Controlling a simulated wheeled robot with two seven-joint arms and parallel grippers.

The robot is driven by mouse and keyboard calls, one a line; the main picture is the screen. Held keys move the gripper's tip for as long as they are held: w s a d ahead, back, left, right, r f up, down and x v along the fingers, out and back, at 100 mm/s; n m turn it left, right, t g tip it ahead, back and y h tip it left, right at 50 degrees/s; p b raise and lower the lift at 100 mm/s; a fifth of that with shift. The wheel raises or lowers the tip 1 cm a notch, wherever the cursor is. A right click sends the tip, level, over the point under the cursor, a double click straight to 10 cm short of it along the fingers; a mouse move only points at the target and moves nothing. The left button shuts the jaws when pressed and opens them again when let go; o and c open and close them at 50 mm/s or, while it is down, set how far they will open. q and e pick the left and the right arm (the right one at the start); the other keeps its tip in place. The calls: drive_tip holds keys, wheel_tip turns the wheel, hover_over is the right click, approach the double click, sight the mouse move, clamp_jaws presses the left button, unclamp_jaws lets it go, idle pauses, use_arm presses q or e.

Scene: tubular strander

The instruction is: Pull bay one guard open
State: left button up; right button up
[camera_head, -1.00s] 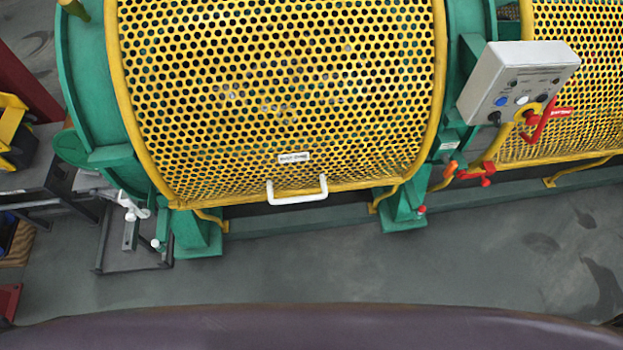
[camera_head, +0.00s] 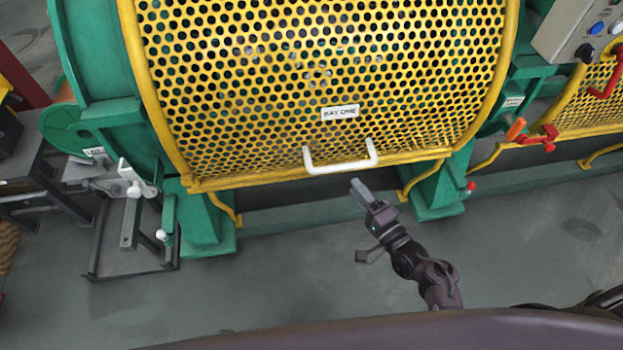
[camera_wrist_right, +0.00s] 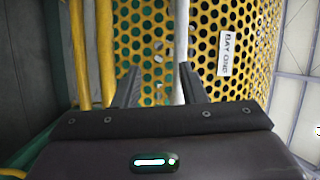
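The bay one guard (camera_head: 290,90) is a curved yellow perforated panel on the green strander, with a "BAY ONE" label (camera_head: 340,113). Its lower edge sits down along the frame, so it looks closed. A white U-shaped handle (camera_head: 342,167) is fixed near that edge. My right gripper (camera_head: 359,187) is just below the handle, pointing up toward it. In the right wrist view, its fingers (camera_wrist_right: 160,85) are apart, and the white handle bar (camera_wrist_right: 181,40) shows in line with the gap, nearer the right finger. I cannot tell whether they touch. My left gripper is not in view.
A grey control box (camera_head: 580,30) with buttons and a red-orange lever (camera_head: 540,137) stand at the right. A grey stand (camera_head: 130,225) with a white clamp is at the left. Green feet (camera_head: 435,195) support the machine. The grey floor (camera_head: 290,270) in front is clear.

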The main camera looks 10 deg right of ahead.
sight(343, 166)
drive_tip(key=shift+m+t+y, duration=0.3)
drive_tip(key=shift+t+y, duration=0.1)
drive_tip(key=shift+t, duration=0.1)
drive_tip(key=w+a+r, duration=0.1)
drive_tip(key=w, duration=0.1)
drive_tip(key=w+a+r, duration=0.1)
drive_tip(key=w, duration=0.1)
drive_tip(key=w+a+r, duration=0.1)
drive_tip(key=w, duration=0.1)
drive_tip(key=shift+r, duration=0.2)
drive_tip(key=shift+w+a+r, duration=0.1)
drive_tip(key=shift+w+a, duration=0.2)
drive_tip(key=shift+w, duration=0.35)
clamp_jaws()
